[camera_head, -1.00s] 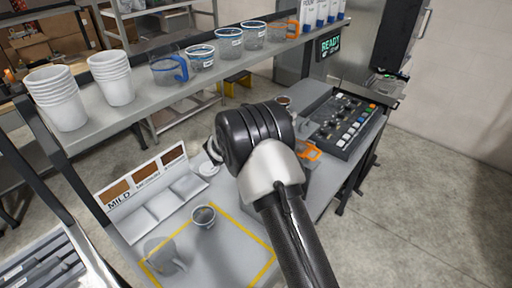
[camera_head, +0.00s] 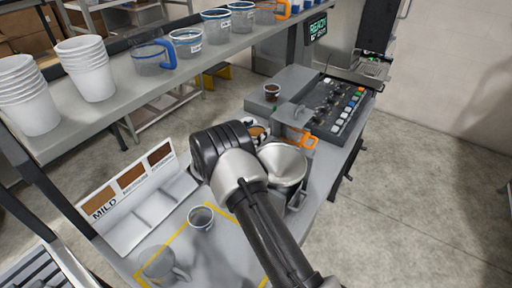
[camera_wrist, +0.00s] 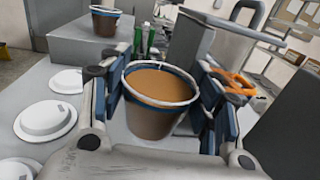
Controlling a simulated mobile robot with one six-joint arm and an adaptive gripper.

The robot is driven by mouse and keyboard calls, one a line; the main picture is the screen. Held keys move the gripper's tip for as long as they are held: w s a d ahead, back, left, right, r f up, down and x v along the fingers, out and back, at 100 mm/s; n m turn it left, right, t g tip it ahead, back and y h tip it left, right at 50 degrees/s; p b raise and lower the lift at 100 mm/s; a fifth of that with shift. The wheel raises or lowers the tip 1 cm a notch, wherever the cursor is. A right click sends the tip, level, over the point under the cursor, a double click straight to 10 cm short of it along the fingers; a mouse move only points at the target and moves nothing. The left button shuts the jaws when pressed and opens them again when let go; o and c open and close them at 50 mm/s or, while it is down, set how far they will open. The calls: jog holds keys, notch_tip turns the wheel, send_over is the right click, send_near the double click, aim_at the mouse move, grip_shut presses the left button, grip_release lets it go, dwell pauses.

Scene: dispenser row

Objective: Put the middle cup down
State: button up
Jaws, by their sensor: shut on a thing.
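My gripper (camera_wrist: 160,98) is shut on a cup (camera_wrist: 156,112) of brown liquid with a blue band below its pale rim, one finger on each side. The cup looks upright; I cannot tell whether its base touches a surface. In the head view a small part of this cup (camera_head: 257,132) shows beyond my wrist, and my fingers are mostly hidden. A sign board (camera_head: 129,192) marked MILD, with brown patches, stands behind three pale pads (camera_head: 155,207). Another cup (camera_head: 201,219) stands near the yellow-outlined area.
A similar cup (camera_head: 271,92) stands on a grey block, also in the wrist view (camera_wrist: 105,20). White lids (camera_wrist: 46,118) lie left of my gripper. A large metal container (camera_head: 284,163) and an orange-handled jug (camera_head: 302,137) are close on the right. A shelf (camera_head: 135,97) of cups overhangs the table.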

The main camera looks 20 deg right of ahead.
jog(key=shift+f+b, duration=0.65)
jog(key=shift+f, duration=2.1)
jog(key=shift+f, duration=0.15)
jog(key=o, duration=1.3)
jog(key=shift+c, duration=0.2)
